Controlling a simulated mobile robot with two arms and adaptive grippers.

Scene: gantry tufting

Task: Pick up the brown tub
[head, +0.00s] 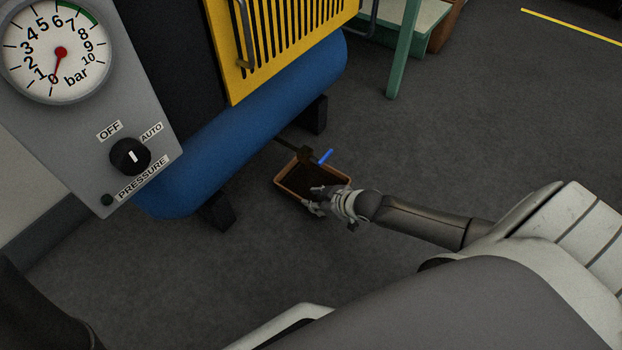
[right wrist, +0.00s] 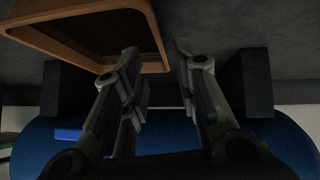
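The brown tub (head: 288,191) is a shallow open tray on the floor beside the blue tank, with a dark inside. Its rim fills the upper left of the right wrist view (right wrist: 156,40). My right gripper (head: 314,201) is at the tub's near right side and hides part of it. In the right wrist view the two fingers (right wrist: 157,52) stand apart; the left one overlaps the tub, and the right one is outside its rim. I cannot tell whether either finger touches the wall. My left gripper is not in view.
The blue tank (head: 245,125) stands on dark feet (head: 314,115) left of the tub. A drain valve with a blue lever (head: 326,156) sits over the tub's far edge. A grey gauge panel (head: 85,120) is at left. The floor right of the tub is clear.

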